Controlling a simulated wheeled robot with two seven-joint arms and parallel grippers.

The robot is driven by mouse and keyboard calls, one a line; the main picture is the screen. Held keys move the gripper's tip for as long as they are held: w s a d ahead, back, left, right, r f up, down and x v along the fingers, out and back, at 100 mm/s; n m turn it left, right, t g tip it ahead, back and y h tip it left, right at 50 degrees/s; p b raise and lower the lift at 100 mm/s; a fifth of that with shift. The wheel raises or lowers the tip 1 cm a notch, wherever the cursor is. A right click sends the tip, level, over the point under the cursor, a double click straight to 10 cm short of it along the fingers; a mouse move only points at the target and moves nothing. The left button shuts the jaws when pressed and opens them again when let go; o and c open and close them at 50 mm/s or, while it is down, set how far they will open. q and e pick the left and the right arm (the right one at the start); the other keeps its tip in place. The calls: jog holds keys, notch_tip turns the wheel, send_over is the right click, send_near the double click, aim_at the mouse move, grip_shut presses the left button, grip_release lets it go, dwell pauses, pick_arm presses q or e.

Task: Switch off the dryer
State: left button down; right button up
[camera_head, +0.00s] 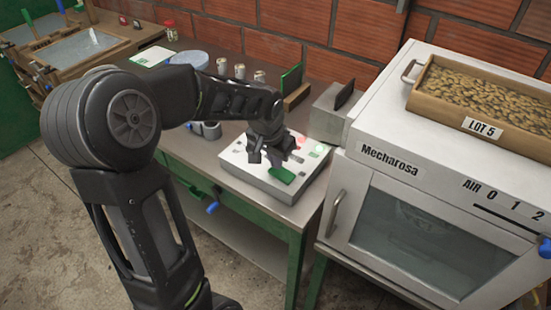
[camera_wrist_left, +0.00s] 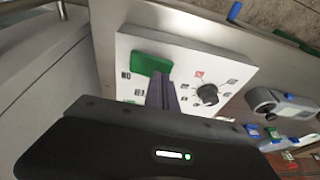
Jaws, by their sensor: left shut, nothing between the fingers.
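The white dryer (camera_head: 385,145) marked "Mecharosa" stands at the right in the head view, its windowed door closed. On the table left of it lies a white control box (camera_head: 243,170) with a red light (camera_head: 301,143), a green light (camera_head: 318,151) and a green paddle (camera_head: 283,174). The wrist view shows the box face (camera_wrist_left: 190,60), the green paddle (camera_wrist_left: 151,63) and a black knob (camera_wrist_left: 207,93). My left gripper (camera_head: 272,162) is over the box, shut and empty, its fingertips (camera_wrist_left: 163,88) beside the paddle; I cannot tell whether they touch. My right gripper is out of view.
A wooden tray (camera_head: 473,111) labelled "LOT 5" sits on the dryer. The dryer front has an "AIR 0 1 2" slot with a blue handle (camera_head: 545,248). A grey block (camera_head: 329,118) stands behind the control box.

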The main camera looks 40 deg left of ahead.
pick_arm(q)
jog(key=shift+f, duration=0.25)
jog(key=shift+a, duration=0.1)
jog(key=shift+a+f+b, duration=0.3)
jog(key=shift+f+b, duration=0.5)
jog(key=shift+b, duration=0.3)
jog(key=shift+a+r+p, duration=0.1)
jog(key=shift+r+p, duration=0.2)
jog(key=shift+d+r, duration=0.25)
jog(key=shift+d, duration=0.6)
